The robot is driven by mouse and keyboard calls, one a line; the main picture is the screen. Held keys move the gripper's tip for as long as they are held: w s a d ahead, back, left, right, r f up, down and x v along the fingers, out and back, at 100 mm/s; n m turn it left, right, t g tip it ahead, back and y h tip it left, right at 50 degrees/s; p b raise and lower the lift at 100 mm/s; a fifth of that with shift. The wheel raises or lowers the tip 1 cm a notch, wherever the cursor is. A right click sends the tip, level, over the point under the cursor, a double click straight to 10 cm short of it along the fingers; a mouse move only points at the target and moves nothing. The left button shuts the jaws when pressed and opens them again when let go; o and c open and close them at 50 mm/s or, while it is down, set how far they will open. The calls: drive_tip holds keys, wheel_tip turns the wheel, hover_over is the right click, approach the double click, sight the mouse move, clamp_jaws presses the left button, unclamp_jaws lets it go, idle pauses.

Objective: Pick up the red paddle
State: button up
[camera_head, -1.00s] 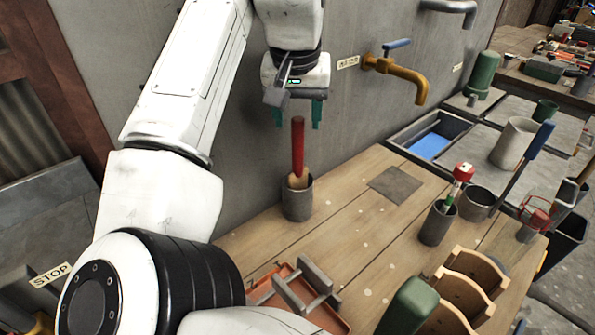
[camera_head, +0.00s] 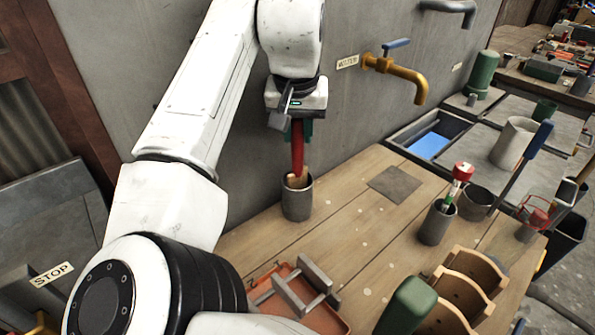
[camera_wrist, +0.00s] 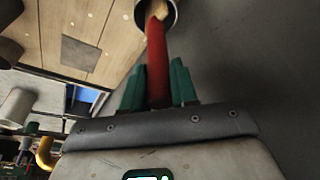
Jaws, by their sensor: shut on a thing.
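The red paddle (camera_head: 297,152) stands upright in a dark grey cup (camera_head: 298,202) on the wooden table. Its red handle points up and its wooden lower part sits inside the cup. My gripper (camera_head: 297,133) is above the cup, with its green fingers around the upper part of the red handle. In the wrist view, the red handle (camera_wrist: 157,60) runs between the two green fingers (camera_wrist: 158,85), which are shut on it, and its wooden end goes into the cup (camera_wrist: 160,12).
A brass tap (camera_head: 397,72) juts from the wall to the right. An orange tray (camera_head: 318,312) lies in front, near a green object (camera_head: 408,305) and wooden dividers (camera_head: 465,290). Another grey cup (camera_head: 437,225) holds a red-and-white-topped tool. The table's middle is clear.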

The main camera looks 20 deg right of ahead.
drive_tip(key=shift+c, duration=1.4)
clamp_jaws()
drive_tip(key=shift+r, duration=0.1)
